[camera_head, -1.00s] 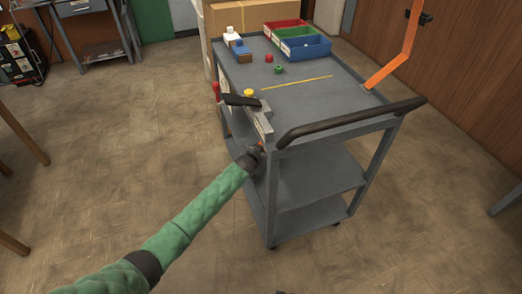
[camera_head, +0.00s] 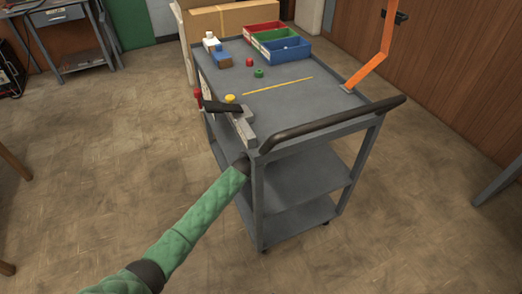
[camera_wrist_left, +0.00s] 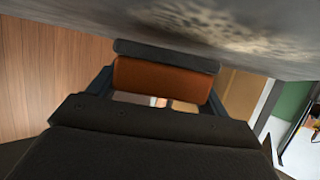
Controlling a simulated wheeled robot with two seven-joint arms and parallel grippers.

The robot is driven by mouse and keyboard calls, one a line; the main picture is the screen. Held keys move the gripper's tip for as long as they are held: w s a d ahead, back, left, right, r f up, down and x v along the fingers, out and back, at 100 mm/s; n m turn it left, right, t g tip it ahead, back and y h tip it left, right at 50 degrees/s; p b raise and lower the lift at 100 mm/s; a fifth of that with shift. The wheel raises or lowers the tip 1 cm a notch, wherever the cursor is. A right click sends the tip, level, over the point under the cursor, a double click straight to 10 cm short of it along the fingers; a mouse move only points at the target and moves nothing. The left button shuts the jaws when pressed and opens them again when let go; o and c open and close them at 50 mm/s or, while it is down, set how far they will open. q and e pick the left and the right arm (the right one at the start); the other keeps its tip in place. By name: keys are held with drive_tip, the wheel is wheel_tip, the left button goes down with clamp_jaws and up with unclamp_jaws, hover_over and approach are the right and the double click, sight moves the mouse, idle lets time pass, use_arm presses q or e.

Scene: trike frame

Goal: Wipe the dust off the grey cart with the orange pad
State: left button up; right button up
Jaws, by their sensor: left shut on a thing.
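The grey cart (camera_head: 290,106) stands right of centre in the head view, with two lower shelves. My left arm reaches its near left corner, where the cart hides my left gripper. In the left wrist view my left gripper (camera_wrist_left: 163,85) is shut on the orange pad (camera_wrist_left: 162,80), which has a dark strip along its upper edge. A grey surface (camera_wrist_left: 270,45), apparently part of the cart, fills the top of that view. It bears a mottled dark and pale dust patch (camera_wrist_left: 185,18) close to the pad. I cannot tell whether they touch. My right gripper is not in view.
Red, green and blue bins (camera_head: 285,52), bottles and small coloured parts stand on the cart top. A black and grey fixture (camera_head: 240,125) sits at its left edge. A black handle (camera_head: 330,125) crosses the near end. An orange upright (camera_head: 372,65) rises at right. Floor in front is clear.

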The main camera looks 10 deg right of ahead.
use_arm(q)
drive_tip(key=a, duration=0.1)
drive_tip(key=s+a+f, duration=0.1)
drive_tip(key=shift+a+f+p, duration=0.3)
drive_tip(key=shift+a+p, duration=0.05)
drive_tip(key=shift+a, duration=0.05)
drive_tip(key=shift+a+f, duration=0.1)
drive_tip(key=shift+a, duration=0.65)
drive_tip(key=shift+s+a+p, duration=0.2)
drive_tip(key=shift+a+p, duration=0.3)
drive_tip(key=shift+a, duration=0.3)
drive_tip(key=shift+s+a+p, duration=0.15)
drive_tip(key=shift+a+p, duration=0.35)
drive_tip(key=shift+a, duration=0.25)
drive_tip(key=shift+r, duration=0.3)
drive_tip(key=shift+a+r, duration=0.1)
drive_tip(key=shift+a, duration=0.15)
drive_tip(key=shift+s+a+p, duration=0.25)
drive_tip(key=shift+a+p, duration=0.15)
drive_tip(key=shift+a, duration=0.25)
drive_tip(key=shift+s+a+p, duration=0.25)
drive_tip(key=shift+a+p, duration=0.1)
drive_tip(key=shift+a, duration=0.3)
